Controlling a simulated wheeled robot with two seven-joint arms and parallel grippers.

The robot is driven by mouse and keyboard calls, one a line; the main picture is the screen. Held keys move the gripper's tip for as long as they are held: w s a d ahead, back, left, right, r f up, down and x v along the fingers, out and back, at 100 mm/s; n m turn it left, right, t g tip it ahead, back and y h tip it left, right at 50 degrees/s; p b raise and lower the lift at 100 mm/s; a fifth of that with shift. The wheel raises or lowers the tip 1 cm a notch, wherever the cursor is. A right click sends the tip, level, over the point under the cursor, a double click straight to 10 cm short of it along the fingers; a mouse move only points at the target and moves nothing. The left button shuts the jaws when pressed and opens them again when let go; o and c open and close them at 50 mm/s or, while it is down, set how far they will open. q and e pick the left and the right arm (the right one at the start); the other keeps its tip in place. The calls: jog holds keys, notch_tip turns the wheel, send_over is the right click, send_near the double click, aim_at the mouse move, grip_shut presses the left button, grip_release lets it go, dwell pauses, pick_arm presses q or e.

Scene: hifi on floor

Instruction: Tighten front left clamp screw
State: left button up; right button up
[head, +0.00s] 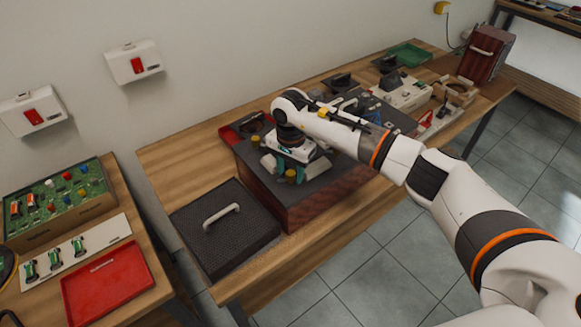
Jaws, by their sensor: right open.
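The hifi unit (309,208) is a box with dark red wooden sides and a dark grey top, standing on the wooden bench. My right gripper (291,165) is over the left part of its top, pointing down and open. I cannot tell whether a finger touches either knob. My gripper and forearm hide part of the top. My left gripper is not in view.
A dark mesh cover with a pale handle (222,216) lies left of the unit. A red tray (230,136) is behind it. A light-coloured device (402,94) and a green tray (409,54) stand farther right. The bench (172,157) is bare at its back left.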

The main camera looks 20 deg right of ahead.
jog(key=shift+c, duration=0.4)
grip_shut()
jog(key=c, duration=0.9)
grip_release()
